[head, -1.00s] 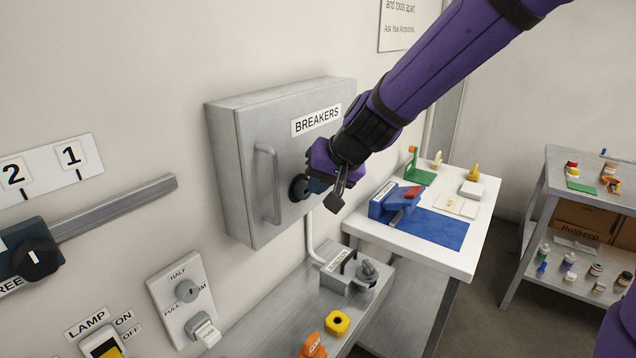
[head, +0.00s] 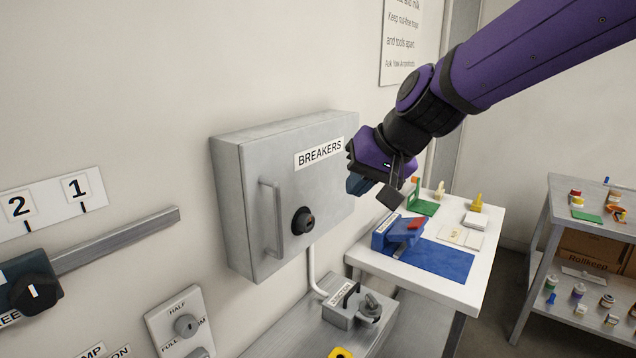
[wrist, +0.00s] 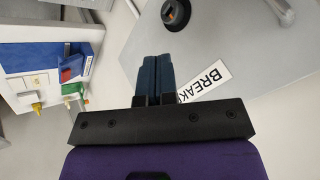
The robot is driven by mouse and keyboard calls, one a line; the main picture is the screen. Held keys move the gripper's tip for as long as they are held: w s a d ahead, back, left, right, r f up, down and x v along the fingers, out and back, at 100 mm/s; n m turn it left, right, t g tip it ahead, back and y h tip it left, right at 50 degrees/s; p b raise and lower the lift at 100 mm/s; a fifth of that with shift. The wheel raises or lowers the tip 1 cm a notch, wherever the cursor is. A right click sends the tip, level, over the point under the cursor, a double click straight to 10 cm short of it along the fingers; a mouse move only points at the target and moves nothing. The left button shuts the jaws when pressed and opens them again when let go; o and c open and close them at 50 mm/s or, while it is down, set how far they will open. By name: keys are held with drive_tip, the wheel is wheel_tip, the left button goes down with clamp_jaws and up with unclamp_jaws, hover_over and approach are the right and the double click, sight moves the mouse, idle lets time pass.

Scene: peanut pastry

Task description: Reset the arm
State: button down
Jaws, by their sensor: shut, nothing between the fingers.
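My gripper (head: 358,184) is purple and black with dark blue fingers, at the right of the breaker box in the head view. Its fingers (wrist: 158,77) are closed together and empty in the wrist view. The grey breaker box (head: 240,165) on the wall is closed, with a "BREAKERS" label, a bar handle (head: 272,220) and a round black knob (head: 303,221). The knob also shows in the wrist view (wrist: 177,12), beyond the fingertips and apart from them.
A white table (head: 436,288) with a blue mat (head: 440,260) and a blue-and-red device stands to the right, behind my gripper. A grey shelf cart (head: 590,230) stands farther right. A switch box (head: 345,312) sits on the grey bench below the breaker box.

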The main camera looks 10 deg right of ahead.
drive_tip(key=s+d+r+h, duration=0.1)
drive_tip(key=s+d+h, duration=0.3)
drive_tip(key=s+d, duration=1.2)
drive_tip(key=s, duration=0.3)
drive_tip(key=shift+s+d+r+h, duration=0.15)
drive_tip(key=shift+s+r+h, duration=0.1)
drive_tip(key=shift+r+h, duration=0.15)
